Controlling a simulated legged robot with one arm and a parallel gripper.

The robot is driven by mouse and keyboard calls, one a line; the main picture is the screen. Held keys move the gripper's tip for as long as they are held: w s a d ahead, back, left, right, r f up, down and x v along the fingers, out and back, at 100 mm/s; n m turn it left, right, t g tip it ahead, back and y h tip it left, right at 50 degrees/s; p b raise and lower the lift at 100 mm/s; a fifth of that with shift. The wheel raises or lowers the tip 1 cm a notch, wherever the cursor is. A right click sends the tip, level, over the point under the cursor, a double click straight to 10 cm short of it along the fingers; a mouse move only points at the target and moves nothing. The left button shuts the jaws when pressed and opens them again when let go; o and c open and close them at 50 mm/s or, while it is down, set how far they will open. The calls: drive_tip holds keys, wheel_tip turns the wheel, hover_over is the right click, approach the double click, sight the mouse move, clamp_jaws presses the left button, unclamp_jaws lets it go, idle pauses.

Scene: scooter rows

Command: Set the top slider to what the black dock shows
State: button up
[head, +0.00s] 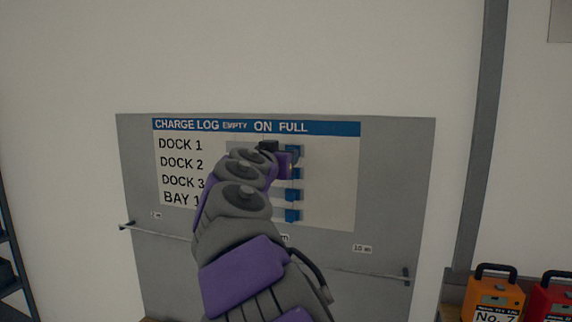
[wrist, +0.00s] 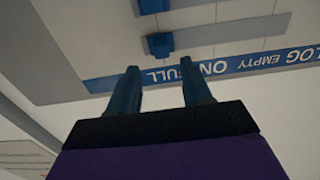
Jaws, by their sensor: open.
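The charge log board (head: 340,190) has columns EMPTY, ON and FULL and rows DOCK 1, DOCK 2, DOCK 3 and BAY 1. The top slider (head: 296,151), a blue block in the DOCK 1 row, sits under FULL, partly hidden by my arm. It also shows in the inverted wrist view (wrist: 160,45), beyond my fingertips. My gripper (wrist: 160,83) is open and empty, its two fingers apart in front of the header strip. In the head view my arm hides the fingers. I see no black dock in either view.
Lower blue sliders (head: 292,195) also sit under FULL. A rail (head: 370,273) crosses the grey panel (head: 395,200) below the board. An orange unit marked No. 7 (head: 492,295) and a red unit (head: 553,300) stand at the lower right. A shelf edge is at far left.

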drive_tip(key=b+v, duration=0.4)
drive_tip(key=v, duration=0.7)
drive_tip(key=shift+s, duration=0.3)
drive_tip(key=shift+a, duration=0.15)
drive_tip(key=s+d+f+m+g+h, duration=0.1)
drive_tip(key=d+f+g, duration=0.2)
drive_tip(key=d+f, duration=0.4)
drive_tip(key=s+d+f+g+h, duration=0.1)
drive_tip(key=d+f+g, duration=0.25)
drive_tip(key=d, duration=0.65)
drive_tip(key=s+d+f+g, duration=0.3)
drive_tip(key=s+d+f, duration=0.45)
drive_tip(key=f, duration=0.45)
drive_tip(key=s+d+f+n+g+y, duration=0.1)
drive_tip(key=s+d+f+g+y, duration=0.15)
drive_tip(key=s+f, duration=0.45)
drive_tip(key=s+d+f+g+y, duration=0.1)
drive_tip(key=s+f+g, duration=0.2)
drive_tip(key=s+f, duration=0.4)
drive_tip(key=s+a+f+n+g+y, duration=0.1)
drive_tip(key=s+a+f+g, duration=0.1)
drive_tip(key=s+f, duration=0.3)
drive_tip(key=s+a+f+n+g+y, duration=0.2)
drive_tip(key=s+f, duration=0.3)
drive_tip(key=s, duration=0.5)
drive_tip(key=shift+s+a, duration=0.4)
drive_tip(key=shift+a, duration=0.45)
